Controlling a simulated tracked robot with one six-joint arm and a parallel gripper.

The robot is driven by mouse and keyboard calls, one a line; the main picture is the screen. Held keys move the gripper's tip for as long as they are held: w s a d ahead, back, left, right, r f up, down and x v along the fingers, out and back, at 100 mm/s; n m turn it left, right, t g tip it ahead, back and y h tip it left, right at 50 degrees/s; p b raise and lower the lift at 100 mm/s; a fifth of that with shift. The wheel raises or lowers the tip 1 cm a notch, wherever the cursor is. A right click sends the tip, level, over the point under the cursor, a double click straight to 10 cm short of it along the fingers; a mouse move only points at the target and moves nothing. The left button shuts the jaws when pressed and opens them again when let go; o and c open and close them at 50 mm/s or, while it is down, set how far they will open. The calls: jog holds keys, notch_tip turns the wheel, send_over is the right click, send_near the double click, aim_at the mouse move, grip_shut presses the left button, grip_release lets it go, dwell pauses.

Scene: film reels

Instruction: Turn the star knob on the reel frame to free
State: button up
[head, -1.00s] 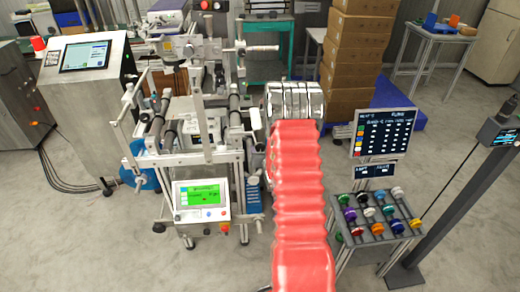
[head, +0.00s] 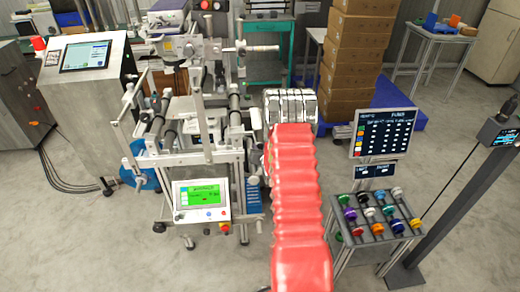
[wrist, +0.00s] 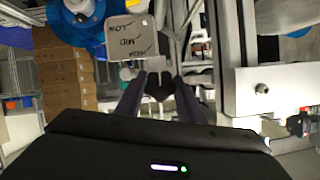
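In the wrist view a dark, lobed shape (wrist: 158,87) that looks like the star knob sits between the fingertips of my gripper (wrist: 160,80). The fingers stand apart on either side of it. I cannot tell whether they touch it. The reel frame (head: 200,157) stands left of my arm in the head view. In that view my red-sleeved arm reaches toward the frame's right side, and my fingers and the knob are hidden.
A pale plate lettered LOW, MID, HIGH (wrist: 131,38) is just beyond the fingers. A white bracket (wrist: 262,90) is close on the right. In the head view a rack of coloured spools (head: 376,218) stands right of my arm, with stacked boxes (head: 353,60) behind.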

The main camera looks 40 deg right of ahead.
jog(key=c, duration=0.5)
jog(key=shift+o, duration=0.2)
jog(key=shift+w+a+n+g+h, duration=0.15)
jog(key=shift+n+g+h, duration=0.35)
jog(key=shift+n+h, duration=0.7)
jog(key=shift+n+y, duration=0.3)
jog(key=o, duration=1.1)
jog(key=shift+c, duration=0.2)
jog(key=v, duration=1.3)
jog(key=shift+s+a+r, duration=0.15)
jog(key=shift+s+a, duration=0.05)
jog(key=shift+s, duration=0.15)
